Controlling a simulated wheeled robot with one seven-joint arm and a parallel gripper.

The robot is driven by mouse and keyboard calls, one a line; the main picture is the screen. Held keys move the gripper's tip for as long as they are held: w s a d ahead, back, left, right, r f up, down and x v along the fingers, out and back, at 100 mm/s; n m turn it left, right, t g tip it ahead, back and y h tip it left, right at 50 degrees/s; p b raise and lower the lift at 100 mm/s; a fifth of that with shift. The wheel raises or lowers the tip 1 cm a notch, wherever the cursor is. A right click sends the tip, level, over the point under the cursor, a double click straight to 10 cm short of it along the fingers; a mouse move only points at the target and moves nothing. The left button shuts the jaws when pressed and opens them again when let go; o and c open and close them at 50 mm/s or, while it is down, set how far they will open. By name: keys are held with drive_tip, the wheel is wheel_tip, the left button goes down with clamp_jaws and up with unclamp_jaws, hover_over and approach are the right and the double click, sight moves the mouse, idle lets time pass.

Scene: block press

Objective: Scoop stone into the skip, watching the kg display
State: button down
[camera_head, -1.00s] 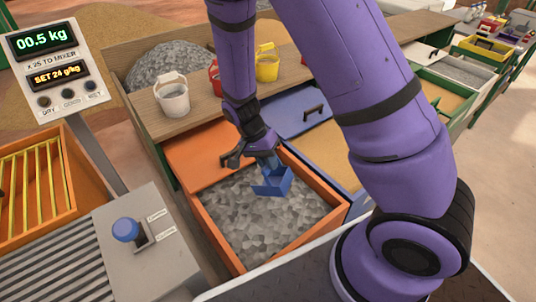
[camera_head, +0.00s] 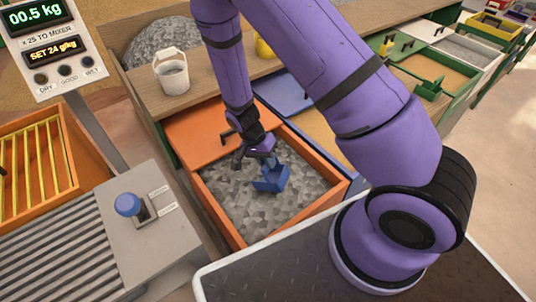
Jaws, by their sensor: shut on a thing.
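My gripper (camera_head: 262,158) is shut on a blue scoop (camera_head: 271,180), its jaws partly hidden by the wrist. The scoop is at the surface of the grey stone (camera_head: 252,208) in an open orange bin (camera_head: 214,214); whether it holds stone cannot be told. The kg display (camera_head: 36,16) at the top left reads 00.5 kg in green.
A ribbed grey belt (camera_head: 65,250) and a box with a blue-knobbed lever (camera_head: 128,205) lie between the orange container and the bin. A white bucket (camera_head: 172,75) and a yellow one (camera_head: 264,46) stand on the wooden shelf (camera_head: 205,82) behind.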

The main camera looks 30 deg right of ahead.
hover_over(263, 180)
wheel_tip(263, 180, down, 6)
drive_tip(key=shift+d+r, duration=0.15)
drive_tip(key=shift+r, duration=0.05)
drive_tip(key=shift+f+t+y, duration=0.6)
drive_tip(key=shift+t+y, duration=0.25)
drive_tip(key=shift+t, duration=0.1)
drive_tip(key=shift+f+t+y, duration=0.55)
drive_tip(key=shift+t+y, duration=0.3)
drive_tip(key=shift+t, duration=0.1)
drive_tip(key=shift+r, duration=0.2)
drive_tip(key=r, duration=1.4)
drive_tip(key=shift+s+d, duration=0.35)
drive_tip(key=shift+s, duration=0.05)
wheel_tip(263, 180, up, 7)
drive_tip(key=shift+s+d, duration=0.35)
drive_tip(key=shift+s, duration=0.05)
drive_tip(key=shift+f, duration=0.1)
